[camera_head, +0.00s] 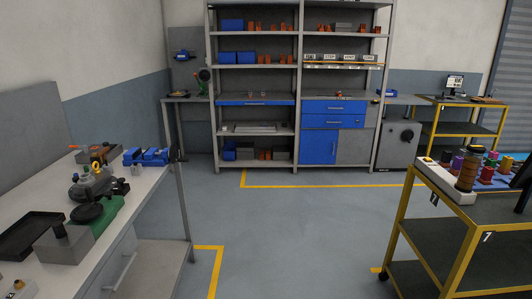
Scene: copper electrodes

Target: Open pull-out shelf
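A tall grey rack (298,120) stands against the back wall, well away from me. In its left bay, a shelf with a blue front (255,103) sits at mid height, with two small light items on it. It looks flush with the rack. In the right bay, a shelf with a thin tan front edge (340,67) carries several labelled light boxes. I cannot tell for sure which of these is the pull-out shelf. Neither of my grippers can be made out.
Open floor (300,230) with yellow lines lies between.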

